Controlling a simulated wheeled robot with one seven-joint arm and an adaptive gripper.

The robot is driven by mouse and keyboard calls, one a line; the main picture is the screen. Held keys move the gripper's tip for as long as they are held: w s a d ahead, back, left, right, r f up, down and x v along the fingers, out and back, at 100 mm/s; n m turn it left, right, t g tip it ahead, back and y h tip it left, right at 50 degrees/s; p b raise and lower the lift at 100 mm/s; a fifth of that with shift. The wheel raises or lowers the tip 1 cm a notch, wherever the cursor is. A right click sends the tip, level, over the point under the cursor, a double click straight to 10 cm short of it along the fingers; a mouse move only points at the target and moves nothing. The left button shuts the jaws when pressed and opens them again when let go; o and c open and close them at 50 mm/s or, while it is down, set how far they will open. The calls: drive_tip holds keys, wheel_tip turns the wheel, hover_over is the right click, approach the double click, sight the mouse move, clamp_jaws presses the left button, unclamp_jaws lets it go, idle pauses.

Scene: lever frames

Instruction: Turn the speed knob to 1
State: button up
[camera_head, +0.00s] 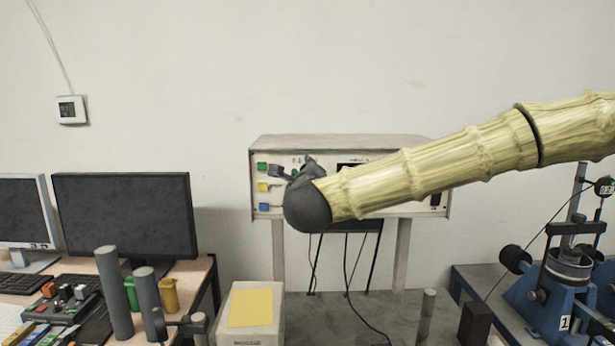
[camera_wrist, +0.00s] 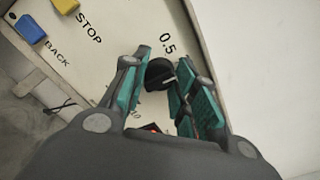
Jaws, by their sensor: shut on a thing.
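The speed knob (camera_wrist: 158,72) is black and round, on the pale panel of the control box (camera_wrist: 108,55). A white mark shows at its edge; I cannot tell which number it points at. The label "0.5" is printed beside it, and a partly hidden label lies below. My gripper (camera_wrist: 164,75) has its green-padded fingers on both sides of the knob and is shut on it. In the head view my gripper (camera_head: 293,170) is at the left part of the control box (camera_head: 350,142) front, and the knob is hidden behind it.
Green (camera_head: 262,167), yellow (camera_head: 263,187) and blue (camera_head: 264,207) buttons line the panel's left edge, close to my gripper. My arm covers the middle of the panel. Monitors (camera_head: 120,215) stand at left, a blue machine (camera_head: 560,300) at right.

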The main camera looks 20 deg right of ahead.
drive_tip(key=shift+r, duration=0.3)
drive_tip(key=o, duration=1)
drive_tip(key=shift+a+f, duration=0.1)
drive_tip(key=shift+f, duration=0.1)
drive_tip(key=v, duration=1.2)
